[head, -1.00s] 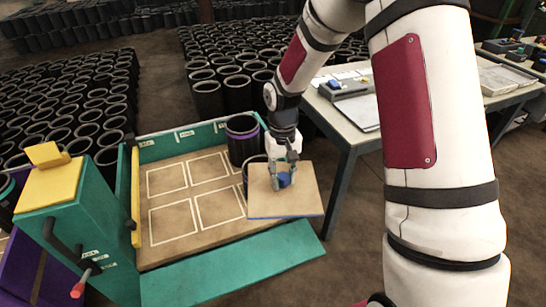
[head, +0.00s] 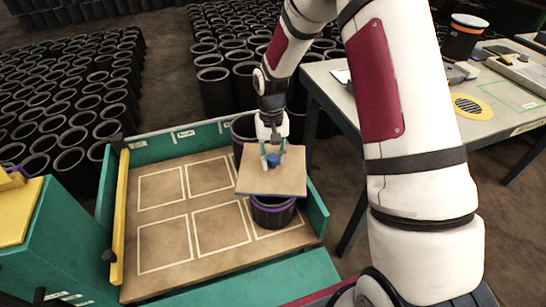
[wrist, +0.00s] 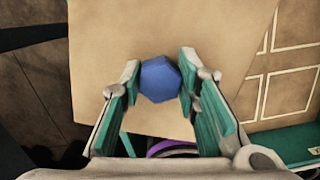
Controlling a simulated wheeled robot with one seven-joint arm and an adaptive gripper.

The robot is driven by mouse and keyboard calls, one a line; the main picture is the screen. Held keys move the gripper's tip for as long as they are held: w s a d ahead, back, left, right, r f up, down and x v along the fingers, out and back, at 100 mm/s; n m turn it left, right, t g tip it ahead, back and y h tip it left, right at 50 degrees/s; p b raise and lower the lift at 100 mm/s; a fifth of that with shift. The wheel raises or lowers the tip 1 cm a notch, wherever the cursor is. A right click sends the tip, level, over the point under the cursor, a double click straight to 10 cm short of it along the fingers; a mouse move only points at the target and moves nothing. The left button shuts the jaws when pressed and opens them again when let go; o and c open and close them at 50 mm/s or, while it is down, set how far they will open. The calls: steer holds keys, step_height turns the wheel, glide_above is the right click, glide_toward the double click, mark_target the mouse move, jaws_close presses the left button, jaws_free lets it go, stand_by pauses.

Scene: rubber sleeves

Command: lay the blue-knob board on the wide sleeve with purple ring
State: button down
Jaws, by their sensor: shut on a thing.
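My gripper (head: 272,155) is shut on the blue knob (head: 273,160) of a square tan board (head: 255,182). The wrist view shows both fingers on either side of the knob (wrist: 159,79). The board is roughly level, above a black sleeve with a purple ring (head: 272,214) at the tray's right side. The board hides most of that sleeve's top; I cannot tell whether they touch. In the wrist view, part of a purple ring (wrist: 172,148) shows past the board's edge. A second black sleeve with a purple ring (head: 243,128) stands behind the board, partly hidden.
The green-walled tray (head: 205,133) has a wooden floor with white outlined rectangles, several of them empty. A yellow bar (head: 119,215) runs along its left side. A work table (head: 345,112) stands to the right. Many black sleeves (head: 60,100) fill the floor behind.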

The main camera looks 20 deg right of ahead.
mark_target(273, 172)
steer(key=shift+f+b, duration=1.7)
steer(key=shift+f, duration=1.5)
steer(key=shift+f+b, duration=0.35)
steer(key=shift+f, duration=0.2)
steer(key=c, duration=1.1)
jaws_free()
